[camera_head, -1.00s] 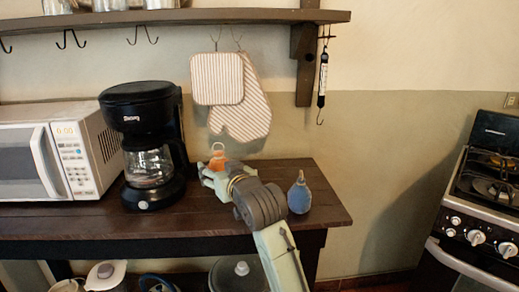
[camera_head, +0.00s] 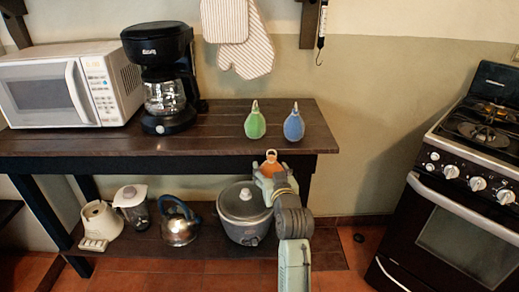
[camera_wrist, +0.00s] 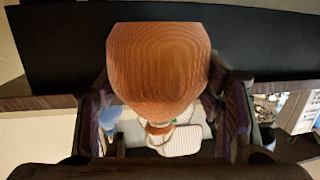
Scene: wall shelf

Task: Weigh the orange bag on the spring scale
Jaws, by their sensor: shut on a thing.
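The orange bag (camera_head: 272,169) is held in my gripper (camera_head: 269,174), with its ring upward, in front of the table's front edge at the right. In the wrist view the orange bag (camera_wrist: 158,70) fills the middle between the two fingers, which are shut on it. The spring scale (camera_head: 321,22) hangs against the wall at the top right, above and to the right of my gripper and apart from the bag. Its hook (camera_head: 318,62) is free at the lower end. The scale's top is cut off by the picture's edge.
A green bag (camera_head: 255,124) and a blue bag (camera_head: 294,126) stand on the dark table (camera_head: 220,125). A coffee maker (camera_head: 160,75) and microwave (camera_head: 70,88) are at the left. A rice cooker (camera_head: 243,211) sits below. A stove (camera_head: 455,200) is at the right.

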